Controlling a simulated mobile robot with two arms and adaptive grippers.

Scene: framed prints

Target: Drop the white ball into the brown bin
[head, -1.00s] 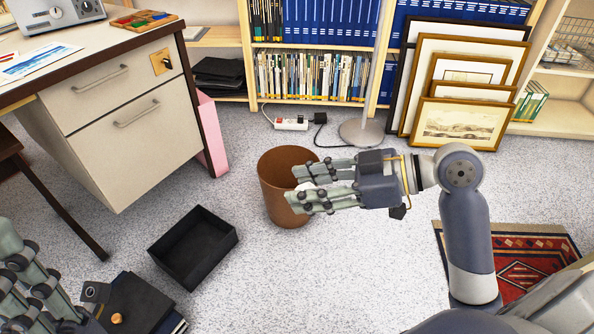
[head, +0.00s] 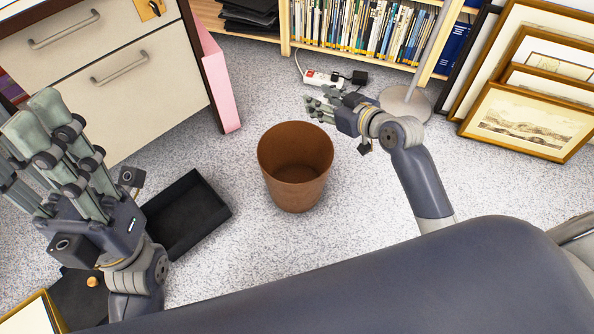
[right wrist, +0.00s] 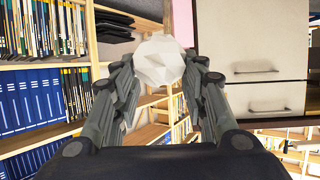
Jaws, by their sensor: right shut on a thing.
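The brown bin (head: 296,194) stands upright on the floor in the middle of the head view. Its open top faces up and no ball shows inside. My right gripper (head: 318,105) is beyond the bin's far rim in the picture, pointing left. In the right wrist view its fingers (right wrist: 158,88) are shut on the white ball (right wrist: 158,58), a faceted, crumpled-looking ball at the fingertips. I cannot make out the ball in the head view. My left gripper (head: 28,125) is at the left, its fingers extended and apart, with nothing seen between them.
A black open tray (head: 215,219) lies left of the bin. A drawer cabinet (head: 130,95) stands at the upper left. A power strip (head: 322,80), a lamp base (head: 405,102) and framed prints (head: 527,120) are at the back.

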